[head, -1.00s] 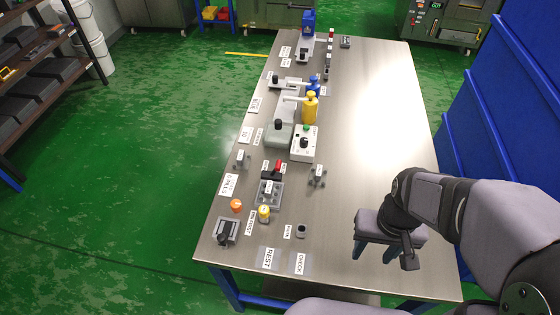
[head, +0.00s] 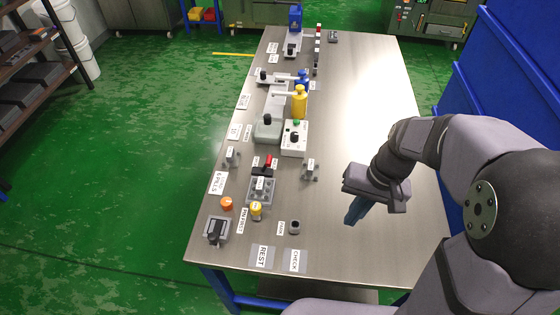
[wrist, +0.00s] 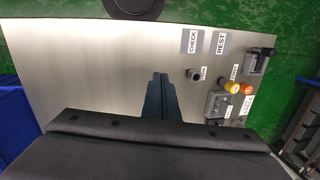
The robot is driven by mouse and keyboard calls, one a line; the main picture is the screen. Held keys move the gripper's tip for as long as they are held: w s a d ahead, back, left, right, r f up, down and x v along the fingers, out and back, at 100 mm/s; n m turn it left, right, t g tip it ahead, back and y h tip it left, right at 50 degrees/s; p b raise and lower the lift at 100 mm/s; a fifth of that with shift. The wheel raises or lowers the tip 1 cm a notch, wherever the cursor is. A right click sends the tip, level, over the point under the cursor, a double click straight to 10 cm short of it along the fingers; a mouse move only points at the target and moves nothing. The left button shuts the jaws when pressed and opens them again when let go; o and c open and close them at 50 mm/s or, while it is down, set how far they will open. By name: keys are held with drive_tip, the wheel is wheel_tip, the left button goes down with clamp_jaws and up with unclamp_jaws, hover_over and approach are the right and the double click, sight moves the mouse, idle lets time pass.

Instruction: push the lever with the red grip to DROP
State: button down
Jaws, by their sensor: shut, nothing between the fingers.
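The lever with the red grip (head: 268,160) stands on a dark base near the left side of the steel table, with small labels beside it. Which way it leans and what its labels say are too small to tell. My gripper (head: 352,218) hangs above the table to the right of the lever, well apart from it, with its blue fingers pointing down. The fingers lie together, with nothing between them; they also show closed in the wrist view (wrist: 158,84). The red grip cannot be made out in the wrist view.
A grey post (head: 310,170) stands between my gripper and the lever. An orange knob (head: 226,204), a yellow knob (head: 256,209) and a black-handled switch (head: 215,230) are nearer the front. A yellow bottle (head: 299,102) stands farther back. The table's right side is clear.

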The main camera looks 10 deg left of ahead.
sight(270, 159)
drive_tip(key=w+a+y+b, duration=0.4)
drive_tip(key=w, duration=0.7)
drive_tip(key=w+a+n+y+b, duration=0.1)
drive_tip(key=w+a+y+b, duration=0.3)
drive_tip(key=w, duration=0.7)
drive_tip(key=shift+t+y+b, duration=0.3)
drive_tip(key=shift+y+b, duration=0.2)
drive_tip(key=shift+a, duration=0.1)
drive_tip(key=p+x, duration=0.4)
drive_tip(key=x, duration=1)
drive_tip(key=shift+s, duration=0.1)
drive_tip(key=shift+r, duration=0.1)
drive_tip(key=shift+a+r+h+p, duration=0.1)
drive_tip(key=shift+a+h+p, duration=0.2)
drive_tip(key=shift+h, duration=0.1)
